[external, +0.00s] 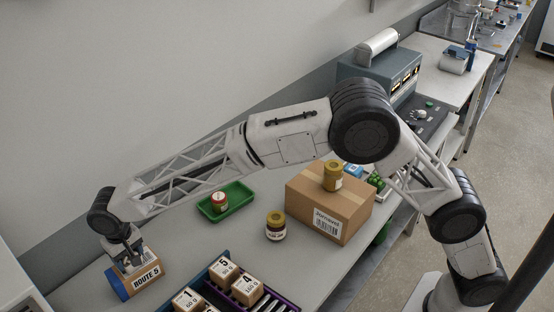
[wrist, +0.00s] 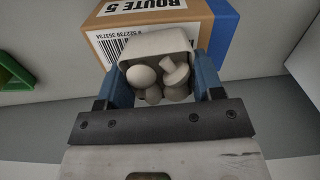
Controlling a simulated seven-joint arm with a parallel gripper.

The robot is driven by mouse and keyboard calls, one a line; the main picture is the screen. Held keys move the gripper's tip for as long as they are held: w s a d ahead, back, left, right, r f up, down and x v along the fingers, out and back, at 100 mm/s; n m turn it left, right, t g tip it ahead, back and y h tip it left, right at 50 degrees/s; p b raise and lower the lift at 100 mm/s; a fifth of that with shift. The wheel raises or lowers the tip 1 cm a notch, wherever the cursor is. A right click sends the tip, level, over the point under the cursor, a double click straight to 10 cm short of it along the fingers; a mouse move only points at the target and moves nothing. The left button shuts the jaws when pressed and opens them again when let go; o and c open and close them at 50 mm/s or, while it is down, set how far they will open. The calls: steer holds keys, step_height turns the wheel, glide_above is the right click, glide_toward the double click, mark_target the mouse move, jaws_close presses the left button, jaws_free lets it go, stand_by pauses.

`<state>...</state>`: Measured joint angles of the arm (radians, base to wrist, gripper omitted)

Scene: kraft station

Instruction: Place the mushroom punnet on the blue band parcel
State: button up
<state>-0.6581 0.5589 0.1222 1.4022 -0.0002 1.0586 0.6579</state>
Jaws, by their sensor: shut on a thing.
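The mushroom punnet (wrist: 155,47) is a pale tray with several white mushrooms in it. My gripper (wrist: 163,85) is shut on it, one blue finger at each side, in the wrist view. The blue band parcel (wrist: 100,45) is a cardboard box marked ROUTE 5 with a barcode and a blue end, just beyond and under the punnet. In the external view the parcel (external: 146,277) stands at the far left of the table, with my gripper (external: 124,258) over it. I cannot tell whether the punnet touches the parcel.
A green tray (external: 242,192) with a red-lidded jar (external: 219,201) lies right of the parcel. A brown jar (external: 275,226) stands by a larger carton (external: 300,207) with another jar (external: 332,177) on top. A bin of numbered boxes (external: 222,265) is at the front.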

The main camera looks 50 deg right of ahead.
steer(key=o, duration=0.9)
steer(key=shift+r, duration=0.2)
step_height(320, 180, up, 12)
stand_by(0.9)
